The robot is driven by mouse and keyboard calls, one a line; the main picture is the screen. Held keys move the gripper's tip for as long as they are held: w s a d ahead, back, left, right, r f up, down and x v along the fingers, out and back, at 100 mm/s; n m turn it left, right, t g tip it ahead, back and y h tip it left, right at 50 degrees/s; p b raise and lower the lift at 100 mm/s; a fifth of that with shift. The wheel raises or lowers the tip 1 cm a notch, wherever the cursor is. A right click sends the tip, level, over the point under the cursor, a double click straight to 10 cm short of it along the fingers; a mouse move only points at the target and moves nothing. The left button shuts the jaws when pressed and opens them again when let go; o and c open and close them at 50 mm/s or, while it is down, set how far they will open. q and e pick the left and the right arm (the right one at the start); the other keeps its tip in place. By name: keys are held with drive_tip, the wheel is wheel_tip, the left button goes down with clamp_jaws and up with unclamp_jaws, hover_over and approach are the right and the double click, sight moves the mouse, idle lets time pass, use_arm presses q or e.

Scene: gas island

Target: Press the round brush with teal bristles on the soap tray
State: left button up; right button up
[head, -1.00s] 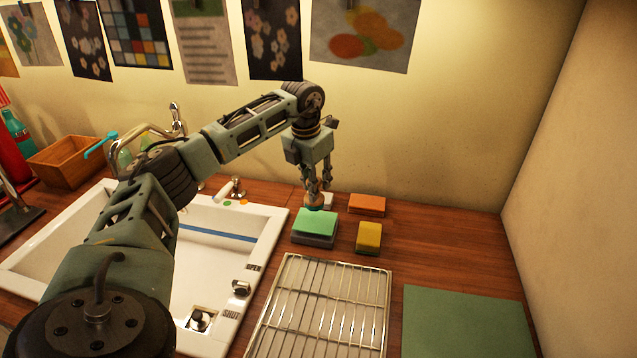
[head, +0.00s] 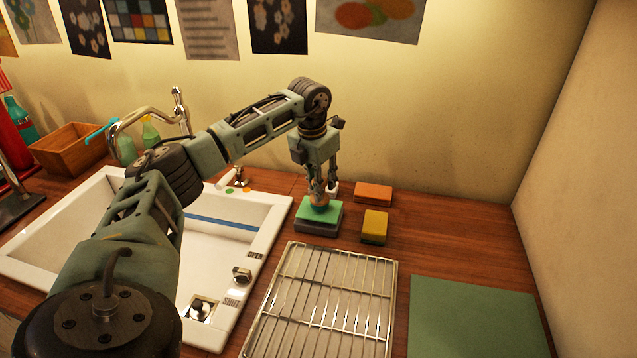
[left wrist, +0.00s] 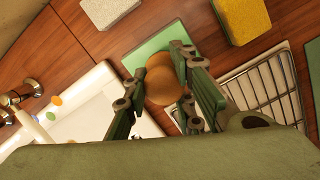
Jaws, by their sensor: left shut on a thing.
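My left gripper (head: 321,190) points down and is shut on the round brush (head: 320,201). The brush's round brown wooden top also shows in the left wrist view (left wrist: 162,78), between the fingers. Its teal bristles are hidden. Directly below it is the soap tray, a dark grey base (head: 316,228) with a green top (head: 308,214). The green top also shows in the left wrist view (left wrist: 148,47). The brush is over the green top, towards its far side; I cannot tell for sure whether it touches. My right gripper is not in view.
An orange sponge (head: 373,194) and a yellow sponge (head: 374,227) lie right of the tray. A metal rack (head: 325,300) is in front, a green mat (head: 470,320) at front right. The white sink (head: 262,240) is at left, with a tap (head: 180,110). The wall stands behind.

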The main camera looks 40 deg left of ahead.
use_arm(q)
drive_tip(key=shift+f, duration=0.3)
idle(0.4)
drive_tip(key=shift+f+b, duration=0.55)
drive_tip(key=shift+f, duration=0.25)
idle(0.6)
idle(0.5)
wheel_tip(320, 180, up, 7)
drive_tip(key=p, duration=0.6)
drive_tip(key=shift+r, duration=0.1)
idle(0.7)
